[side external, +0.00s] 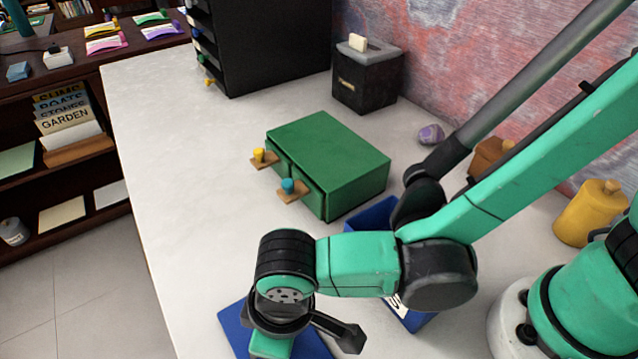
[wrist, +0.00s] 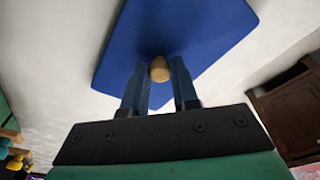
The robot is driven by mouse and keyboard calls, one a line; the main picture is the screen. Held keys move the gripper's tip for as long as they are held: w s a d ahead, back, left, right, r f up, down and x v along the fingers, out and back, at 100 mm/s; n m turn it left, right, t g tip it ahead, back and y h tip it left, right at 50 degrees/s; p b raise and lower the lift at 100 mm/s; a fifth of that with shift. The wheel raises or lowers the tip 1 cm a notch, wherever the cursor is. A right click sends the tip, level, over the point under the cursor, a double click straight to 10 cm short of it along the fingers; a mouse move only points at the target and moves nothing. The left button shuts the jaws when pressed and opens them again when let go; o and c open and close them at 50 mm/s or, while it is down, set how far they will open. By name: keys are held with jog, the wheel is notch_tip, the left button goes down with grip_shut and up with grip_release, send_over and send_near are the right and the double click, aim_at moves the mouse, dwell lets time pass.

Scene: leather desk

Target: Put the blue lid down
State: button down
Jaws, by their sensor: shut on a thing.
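The blue lid (wrist: 185,30) is a flat blue panel with a round wooden knob (wrist: 160,69). In the wrist view my gripper (wrist: 158,78) is shut on this knob, one finger on each side. In the side view the lid (side external: 231,322) shows at the bottom, partly hidden under my wrist; its height over the desk is hard to tell. A blue box (side external: 374,214) with a white label stands on the desk, mostly hidden behind my arm.
A green drawer box (side external: 330,150) with two small knobbed handles stands mid-desk. Behind it are a black box (side external: 367,85), a purple stone (side external: 431,134) and a black cabinet (side external: 265,45). A yellow pot (side external: 588,215) stands right. The desk's left part (side external: 170,170) is clear.

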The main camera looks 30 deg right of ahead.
aim_at(294, 348)
jog(key=shift+f, duration=0.2)
jog(key=shift+f, duration=0.15)
jog(key=c, duration=0.7)
grip_release()
jog(key=shift+o, duration=0.2)
notch_tip(294, 348, up, 12)
jog(key=s+d, duration=0.1)
jog(key=w+d+m+t, duration=0.3)
jog(key=w+d+m, duration=0.1)
jog(key=d, duration=0.9)
jog(key=w+d+r+m+t+h, duration=0.1)
jog(key=w+d+m+t, duration=0.2)
jog(key=d, duration=1)
jog(key=shift+w+m, duration=0.4)
jog(key=shift+m, duration=0.6)
